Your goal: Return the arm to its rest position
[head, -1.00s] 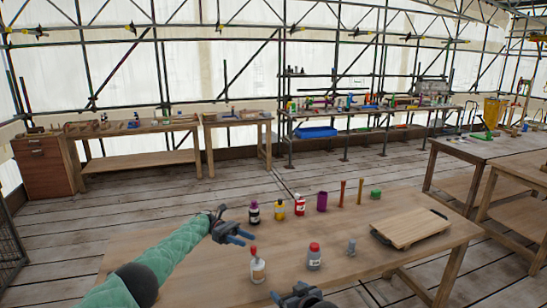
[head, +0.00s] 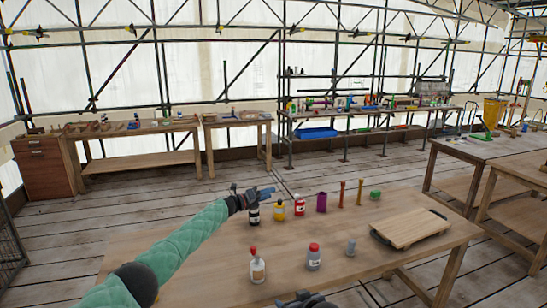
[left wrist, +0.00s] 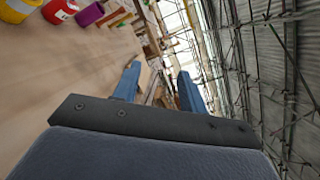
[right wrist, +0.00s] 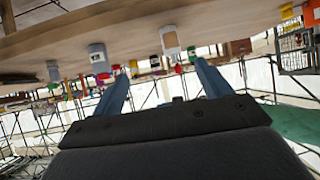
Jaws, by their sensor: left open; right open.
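My left gripper (head: 264,193) is open above the far left side of the table (head: 215,262), over a dark bottle (head: 254,214). In the left wrist view its blue fingers (left wrist: 158,88) are apart with nothing between them. My right gripper (head: 305,300) is at the bottom edge of the head view, partly cut off, near the table's front. In the right wrist view its fingers (right wrist: 160,80) are apart and empty. The wooden board with dark handles (head: 410,229) lies flat at the table's right.
A yellow bottle (head: 279,210), red bottle (head: 299,206), purple cup (head: 322,202), two thin upright pieces (head: 341,193) and a green block (head: 375,195) stand along the back. A white bottle (head: 257,268), grey bottle (head: 314,257) and small grey piece (head: 350,247) stand nearer.

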